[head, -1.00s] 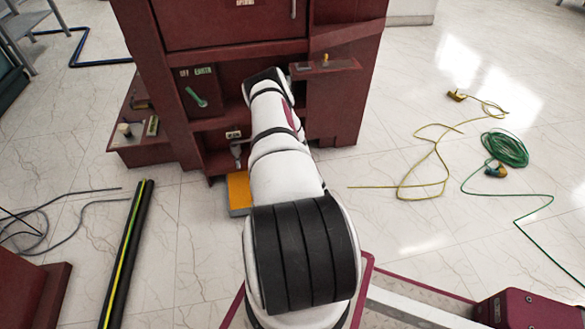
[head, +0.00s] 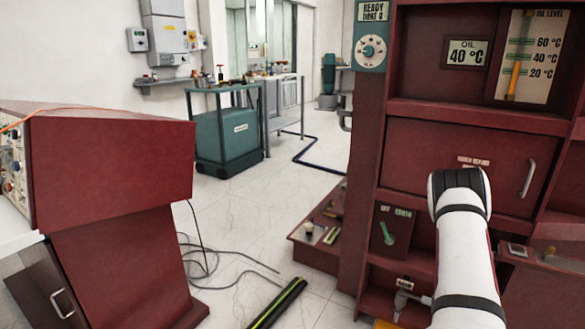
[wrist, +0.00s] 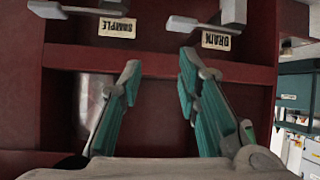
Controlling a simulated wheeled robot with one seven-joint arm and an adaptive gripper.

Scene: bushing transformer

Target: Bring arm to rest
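My white arm with black bands (head: 462,250) rises at the lower right of the head view, in front of the dark red transformer cabinet (head: 450,150). My gripper is hidden in that view. In the wrist view my gripper (wrist: 160,70) is open, with its two green-padded fingers apart and nothing seen between them. Beyond the fingertips are handles over upside-down labels, SAMPLE (wrist: 117,28) and DRAIN (wrist: 216,41). I cannot tell how far the fingers are from the cabinet.
A red console (head: 110,160) stands at the left. A green lever (head: 386,232) sits on the cabinet's OFF/EARTH panel. A teal cart (head: 228,140) stands farther back. A black and yellow strip (head: 277,305) and dark cables (head: 215,270) lie on the otherwise open floor between.

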